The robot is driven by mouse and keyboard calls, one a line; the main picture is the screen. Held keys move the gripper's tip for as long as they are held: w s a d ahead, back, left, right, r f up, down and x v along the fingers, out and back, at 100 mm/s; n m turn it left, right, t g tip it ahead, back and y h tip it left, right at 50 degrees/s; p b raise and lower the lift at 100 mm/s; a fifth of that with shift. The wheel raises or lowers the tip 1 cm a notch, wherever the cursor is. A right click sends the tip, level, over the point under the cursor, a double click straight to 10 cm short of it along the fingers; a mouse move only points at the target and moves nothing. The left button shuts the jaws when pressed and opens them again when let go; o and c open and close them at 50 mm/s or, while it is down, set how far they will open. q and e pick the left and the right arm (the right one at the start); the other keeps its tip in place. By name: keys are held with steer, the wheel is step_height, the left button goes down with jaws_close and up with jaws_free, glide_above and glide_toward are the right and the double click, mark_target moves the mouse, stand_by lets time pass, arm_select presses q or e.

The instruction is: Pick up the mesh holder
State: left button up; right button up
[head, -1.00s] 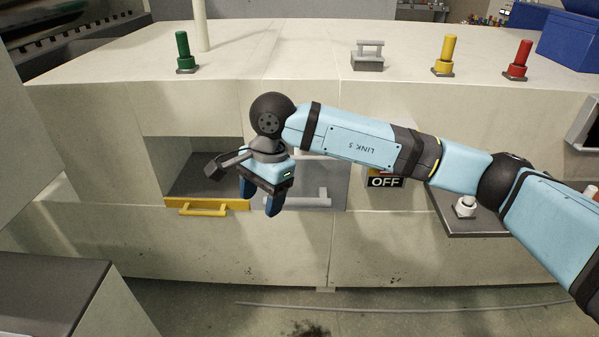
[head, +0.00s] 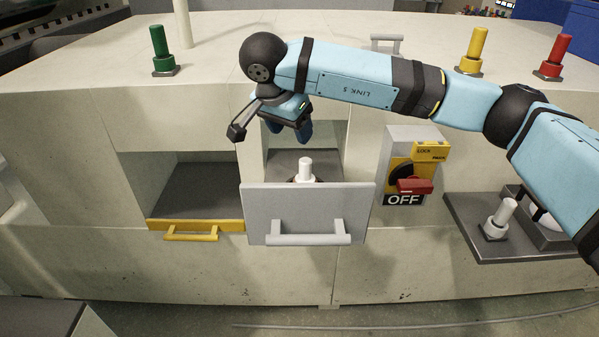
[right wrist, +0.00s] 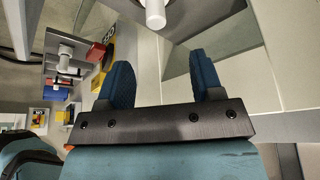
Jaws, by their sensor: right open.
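My right gripper (head: 290,130) hangs over the open grey-fronted drawer (head: 262,212), fingers pointing down. A white peg (head: 306,169) on a dark base stands upright in that drawer, below and slightly right of the fingers. In the right wrist view, the gripper (right wrist: 162,78) has its two blue fingers apart with nothing between them. A white peg (right wrist: 155,14) shows beyond them at the top edge. Another white peg (head: 501,213) stands on the grey shelf at the right. I cannot tell which thing is the mesh holder. My left gripper is out of view.
A yellow-handled drawer (head: 195,226) is at the left. A switch box (head: 412,172) marked OFF is right of the grey drawer. Green (head: 160,45), yellow (head: 474,48) and red (head: 556,52) pegs and a grey handled block (head: 386,44) stand on the cabinet top.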

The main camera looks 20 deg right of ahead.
mark_target(304, 161)
steer(key=x, duration=0.7)
steer(key=shift+s+d, duration=0.1)
steer(key=shift+s, duration=0.2)
steer(key=shift+b+x, duration=0.45)
steer(key=shift+x, duration=2.55)
steer(key=shift+r, duration=0.1)
jaws_close()
